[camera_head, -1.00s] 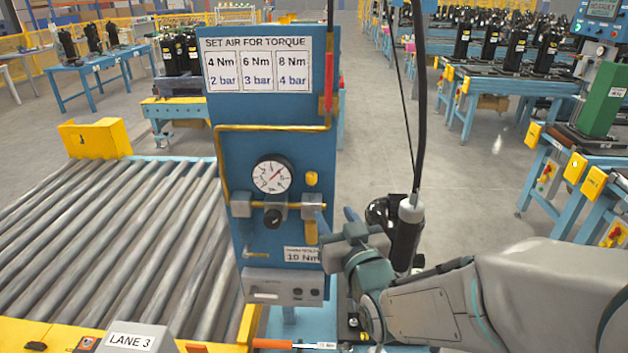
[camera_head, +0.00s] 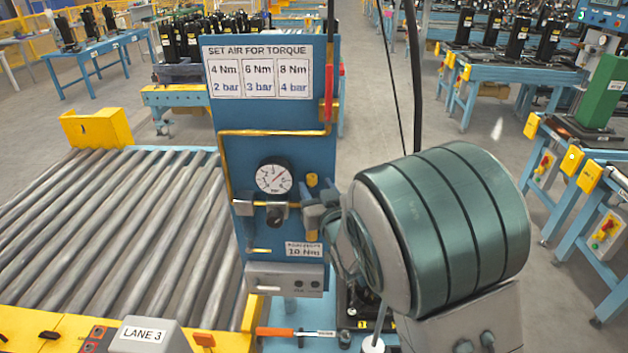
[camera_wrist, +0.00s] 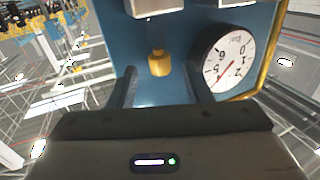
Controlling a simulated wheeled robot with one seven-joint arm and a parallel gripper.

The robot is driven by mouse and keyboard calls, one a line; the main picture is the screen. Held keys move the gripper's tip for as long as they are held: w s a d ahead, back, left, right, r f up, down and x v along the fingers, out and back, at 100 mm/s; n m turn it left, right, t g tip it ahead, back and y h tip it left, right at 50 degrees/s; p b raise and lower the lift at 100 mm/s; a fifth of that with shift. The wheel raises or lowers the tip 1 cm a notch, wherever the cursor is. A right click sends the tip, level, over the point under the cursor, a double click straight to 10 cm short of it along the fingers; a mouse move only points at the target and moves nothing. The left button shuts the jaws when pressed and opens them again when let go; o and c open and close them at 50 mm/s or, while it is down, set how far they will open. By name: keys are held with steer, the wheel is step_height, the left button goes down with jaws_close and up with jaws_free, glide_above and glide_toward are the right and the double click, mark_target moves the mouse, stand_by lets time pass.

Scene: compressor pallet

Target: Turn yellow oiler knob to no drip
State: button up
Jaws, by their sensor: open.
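The yellow oiler knob (camera_head: 312,179) sits on the blue panel (camera_head: 270,110), right of the round pressure gauge (camera_head: 273,177). In the wrist view, the knob (camera_wrist: 159,63) lies beyond and between my two dark fingers, with a grey block (camera_wrist: 158,6) at the picture's top edge. My gripper (camera_wrist: 158,78) is open and empty, facing the panel. In the head view, my gripper (camera_head: 318,212) is just below and right of the knob and hides the oiler's lower part. I cannot tell whether a finger touches anything. No knob markings are readable.
The gauge (camera_wrist: 228,60) is close beside my right-hand finger in the wrist view. A dark regulator knob (camera_head: 275,215) sits below the gauge. A yellow pipe (camera_head: 224,160) runs along the panel's left side. A roller conveyor (camera_head: 110,230) stands at left. A hanging cable (camera_head: 414,80) is behind my arm.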

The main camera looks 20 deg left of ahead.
steer(key=shift+x, duration=0.9)
jaws_close()
steer(key=shift+a+f+m+h+b, duration=0.1)
steer(key=shift+m+h+b, duration=0.3)
steer(key=shift+b, duration=0.05)
steer(key=shift+s+a+m+t+h+b, duration=0.15)
steer(key=shift+a+m+t+h+b, duration=0.05)
steer(key=shift+m+t+h+b, duration=0.65)
steer(key=shift+a+m+t+h, duration=0.2)
steer(key=shift+m+t+h, duration=0.25)
steer(key=shift+m+h, duration=0.9)
steer(key=h+p, duration=0.1)
steer(key=h, duration=0.1)
steer(key=shift+a+h, duration=0.1)
steer(key=shift+h, duration=0.2)
steer(key=c, duration=1)
jaws_free()
steer(key=shift+m+h, duration=0.5)
